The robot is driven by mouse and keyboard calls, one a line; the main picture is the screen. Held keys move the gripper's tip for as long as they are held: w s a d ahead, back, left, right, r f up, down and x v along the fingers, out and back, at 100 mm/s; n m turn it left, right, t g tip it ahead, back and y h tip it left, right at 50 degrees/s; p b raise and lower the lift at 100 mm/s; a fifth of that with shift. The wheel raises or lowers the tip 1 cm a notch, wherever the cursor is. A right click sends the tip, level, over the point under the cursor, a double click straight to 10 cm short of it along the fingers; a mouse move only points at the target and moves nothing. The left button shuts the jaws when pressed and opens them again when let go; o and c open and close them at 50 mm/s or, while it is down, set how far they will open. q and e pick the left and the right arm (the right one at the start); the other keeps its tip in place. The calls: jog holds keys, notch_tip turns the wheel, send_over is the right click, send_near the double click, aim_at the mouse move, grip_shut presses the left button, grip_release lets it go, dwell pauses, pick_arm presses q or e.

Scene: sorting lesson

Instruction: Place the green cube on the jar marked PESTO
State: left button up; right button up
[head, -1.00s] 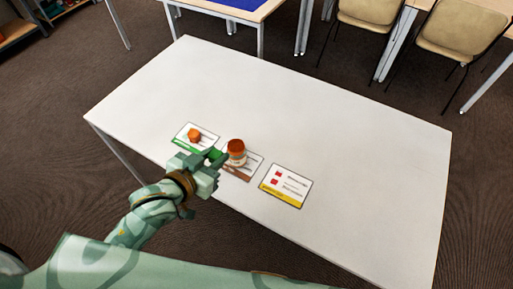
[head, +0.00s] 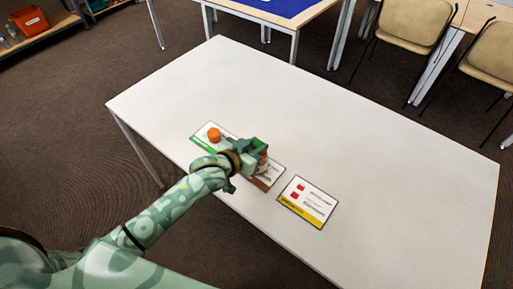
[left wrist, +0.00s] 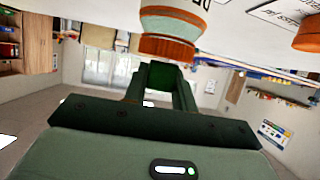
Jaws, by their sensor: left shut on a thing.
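My left gripper (head: 258,150) is shut on the green cube (left wrist: 161,76), which shows between its fingers in the left wrist view. In the head view the gripper hides the cube. A jar (left wrist: 174,22) with a brown-orange lid stands close to the fingertips and the cube; whether the cube touches the lid I cannot tell. In the head view only a sliver of the jar (head: 263,165) shows behind the gripper, on the brown-edged card (head: 271,178). Its lettering is cut off and unreadable. My right gripper is not in view.
An orange object (head: 214,134) stands on a green-edged card (head: 203,129) left of the gripper. A yellow-edged card (head: 308,200) with red prints lies to the right. The rest of the white table (head: 350,130) is clear. Chairs and other tables stand beyond it.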

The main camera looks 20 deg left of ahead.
pick_arm(q)
jog(key=shift+f, duration=0.1)
jog(key=shift+f, duration=0.1)
jog(key=o, duration=0.9)
jog(key=shift+o, duration=0.2)
jog(key=shift+s+a+r+p, duration=0.1)
jog(key=shift+s+r+p, duration=0.15)
jog(key=shift+p, duration=0.05)
jog(key=p+v, duration=0.3)
jog(key=v, duration=0.8)
jog(key=shift+s, duration=0.25)
